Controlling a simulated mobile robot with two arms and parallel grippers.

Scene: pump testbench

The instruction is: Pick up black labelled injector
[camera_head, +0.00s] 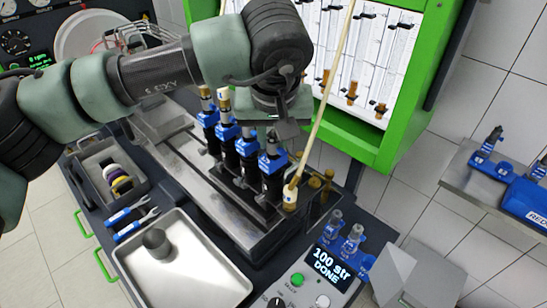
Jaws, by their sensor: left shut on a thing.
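Several black injectors with blue tops stand in a row on the metal bench rail in the middle of the head view. The injector (271,167) at the near right end of the row is under my left gripper (284,128), which is shut on its top. This injector is upright and still in line with the others. The gripper and wrist hide its upper end. Two neighbouring injectors (247,152) and (226,134) stand close on its left. Their labels are too small to read. My right gripper is not in view.
A pale hose (321,105) runs down close to the right of the gripper. A control panel (325,268) reads "100 str DONE". A green-framed gauge board (375,150) stands behind.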

